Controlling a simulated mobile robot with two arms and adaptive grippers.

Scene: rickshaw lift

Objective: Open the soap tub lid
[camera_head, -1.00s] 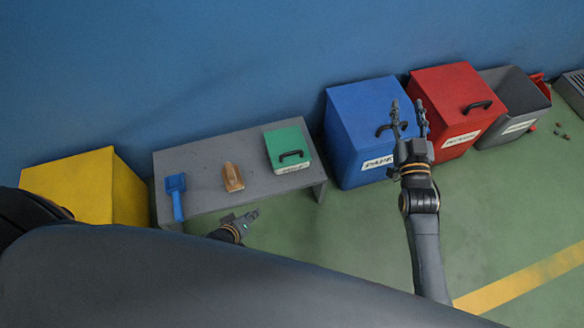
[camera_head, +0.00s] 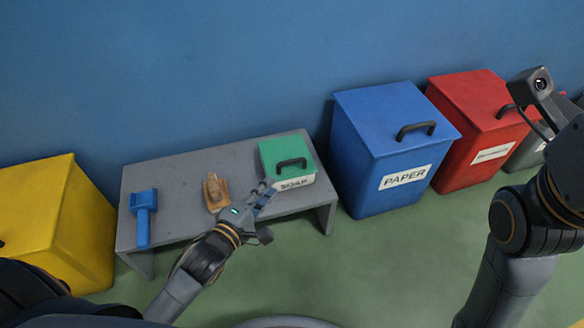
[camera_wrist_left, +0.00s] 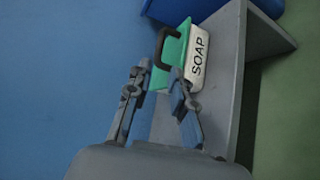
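The soap tub (camera_head: 296,184) is a white box labelled SOAP with a green lid (camera_head: 284,150) lying shut on it. A dark handle (camera_head: 291,163) stands on the lid. The tub is at the right end of the grey bench. My left gripper (camera_head: 266,189) is just in front and left of the tub, apart from the handle in the head view. The left wrist view shows its two fingers (camera_wrist_left: 160,92) spread with nothing between them, the tub (camera_wrist_left: 197,57) beyond. My right arm is at the right edge of the head view; its fingers are out of the picture.
A wooden brush (camera_head: 216,193) and a blue scoop (camera_head: 143,215) lie on the bench (camera_head: 180,175). A blue PAPER bin (camera_head: 385,150) and a red bin (camera_head: 470,130) stand to the right, a yellow box (camera_head: 55,220) to the left. The floor in front is clear.

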